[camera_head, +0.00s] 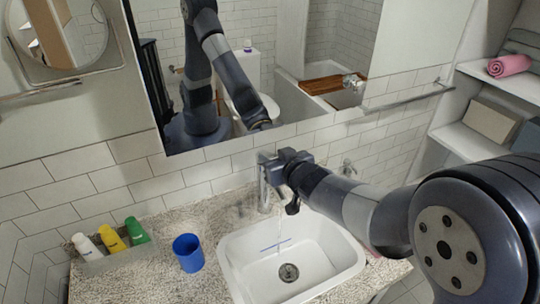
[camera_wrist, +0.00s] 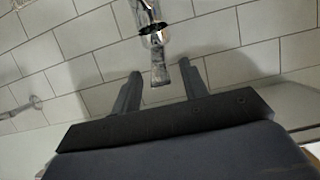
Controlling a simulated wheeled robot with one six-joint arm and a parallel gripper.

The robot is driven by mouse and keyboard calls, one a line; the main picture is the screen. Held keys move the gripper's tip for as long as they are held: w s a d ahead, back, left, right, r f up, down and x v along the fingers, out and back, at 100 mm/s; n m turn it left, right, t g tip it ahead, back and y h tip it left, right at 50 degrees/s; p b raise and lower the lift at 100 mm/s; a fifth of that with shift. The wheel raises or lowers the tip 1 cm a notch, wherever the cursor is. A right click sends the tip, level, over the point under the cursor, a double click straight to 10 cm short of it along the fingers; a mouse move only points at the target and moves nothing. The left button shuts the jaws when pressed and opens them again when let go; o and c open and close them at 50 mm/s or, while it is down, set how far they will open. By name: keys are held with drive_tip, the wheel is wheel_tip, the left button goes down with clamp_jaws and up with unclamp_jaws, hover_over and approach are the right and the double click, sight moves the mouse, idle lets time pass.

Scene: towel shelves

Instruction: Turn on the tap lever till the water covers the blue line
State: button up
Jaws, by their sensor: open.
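The chrome tap (camera_head: 264,186) stands at the back edge of the white sink (camera_head: 330,257). A thin, faint stream that looks like water (camera_head: 280,222) falls from its spout into the sink. A short blue line (camera_head: 276,244) marks the sink's back wall, above the round drain (camera_head: 289,273). My gripper (camera_head: 276,166) is at the top of the tap. In the wrist view, my gripper (camera_wrist: 160,70) is open, and the tap lever (camera_wrist: 160,74) shows between its two fingers, with gaps on both sides. I cannot tell the water level from the head view.
A blue cup (camera_head: 188,252) stands on the speckled counter (camera_head: 215,225) left of the sink. White, yellow and green bottles (camera_head: 111,238) stand further left. A mirror (camera_head: 300,55) hangs behind the tap. Shelves at right hold a pink rolled towel (camera_head: 509,65) and boxes (camera_head: 491,119).

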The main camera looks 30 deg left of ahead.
sight(269, 153)
drive_tip(key=v, duration=0.7)
idle(0.3)
drive_tip(key=x, duration=1)
drive_tip(key=shift+w+a+f, duration=0.1)
drive_tip(key=shift+w+a, duration=0.05)
drive_tip(key=shift+a, duration=0.15)
drive_tip(key=shift+f, duration=0.15)
drive_tip(key=shift+d, duration=0.1)
drive_tip(key=shift+r, duration=0.2)
